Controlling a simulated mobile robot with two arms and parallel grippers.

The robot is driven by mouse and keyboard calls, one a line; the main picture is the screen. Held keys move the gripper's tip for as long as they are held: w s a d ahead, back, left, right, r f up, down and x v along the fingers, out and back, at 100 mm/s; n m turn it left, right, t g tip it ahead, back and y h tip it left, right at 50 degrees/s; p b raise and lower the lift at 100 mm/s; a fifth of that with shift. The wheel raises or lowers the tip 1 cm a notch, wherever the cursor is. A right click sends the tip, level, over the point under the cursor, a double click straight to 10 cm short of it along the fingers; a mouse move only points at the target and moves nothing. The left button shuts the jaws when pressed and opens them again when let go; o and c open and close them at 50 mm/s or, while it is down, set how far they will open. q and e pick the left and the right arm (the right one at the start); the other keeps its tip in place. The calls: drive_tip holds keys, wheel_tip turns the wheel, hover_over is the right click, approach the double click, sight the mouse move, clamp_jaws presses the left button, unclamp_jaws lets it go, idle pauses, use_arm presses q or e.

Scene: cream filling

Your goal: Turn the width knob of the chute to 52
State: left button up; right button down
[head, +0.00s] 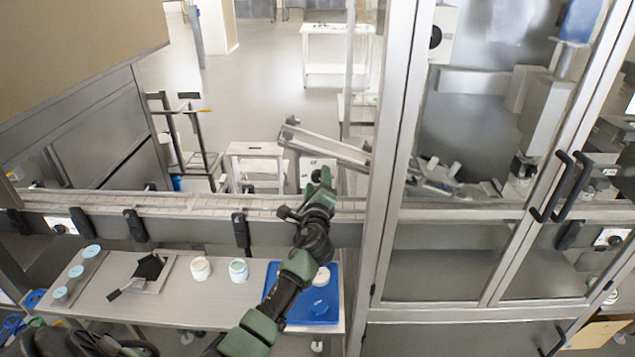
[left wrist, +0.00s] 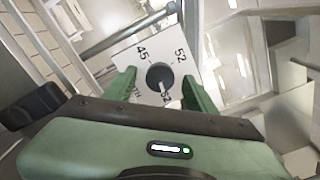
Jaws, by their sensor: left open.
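The chute (head: 330,146) is a pale metal rail set slanting behind the conveyor. Its white dial plate (head: 311,166) shows just beyond my left gripper (head: 320,188). In the left wrist view, the plate (left wrist: 136,59) carries the numbers 45 and 52, and another number lies partly hidden low down. The round dark width knob (left wrist: 160,76) sits in the middle of the plate, with a light mark at its lower edge. My left gripper (left wrist: 161,88) is open, with one green finger on each side of the knob; I cannot tell whether they touch it. My right gripper is out of view.
The conveyor (head: 180,205) runs across in front of the chute. A metal-framed glass enclosure (head: 390,150) stands to the right. Below is a table (head: 205,300) with white jars (head: 200,268) and a blue tray (head: 330,305).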

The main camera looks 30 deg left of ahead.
use_arm(q)
clamp_jaws()
drive_tip(key=shift+f, duration=0.1)
